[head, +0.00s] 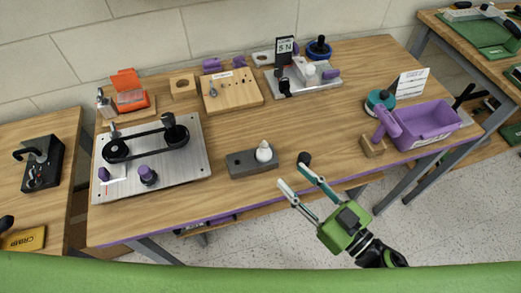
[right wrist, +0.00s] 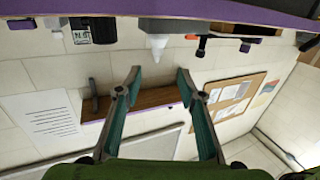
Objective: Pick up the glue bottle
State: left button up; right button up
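A small white bottle with a pointed tip, which looks like the glue bottle (head: 264,152), stands upright in a dark grey block (head: 240,165) near the front of the wooden table. My right gripper (head: 292,174) is open and empty, in front of the table edge, to the right of and nearer than the bottle. In the right wrist view, which is upside down, the white tip of the bottle (right wrist: 158,46) shows beyond and between the spread fingertips (right wrist: 158,72). The grey block (right wrist: 178,27) shows there too. The bottle's lower part is hidden in the block. My left gripper is not in view.
A black knob-like thing (head: 304,158) sits at the table edge close to the right fingertips. A metal plate with a belt and pulleys (head: 190,165) lies left of the block. A purple bin (head: 428,122) and a wooden block (head: 372,146) stand right.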

aim_at(268, 149)
jog(key=p+x, duration=0.1)
jog(key=x, duration=0.5)
jog(key=shift+w+a+r+p, duration=0.1)
jog(key=shift+w+a+p, duration=0.15)
jog(key=shift+w+p, duration=0.1)
jog(key=x, duration=0.4)
jog(key=shift+w+p, duration=0.35)
jog(key=shift+w+a+f, duration=0.25)
jog(key=shift+w+a, duration=0.1)
jog(key=shift+w, duration=0.05)
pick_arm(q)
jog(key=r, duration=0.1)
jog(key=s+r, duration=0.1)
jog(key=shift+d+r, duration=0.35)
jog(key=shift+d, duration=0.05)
pick_arm(e)
grip_shut()
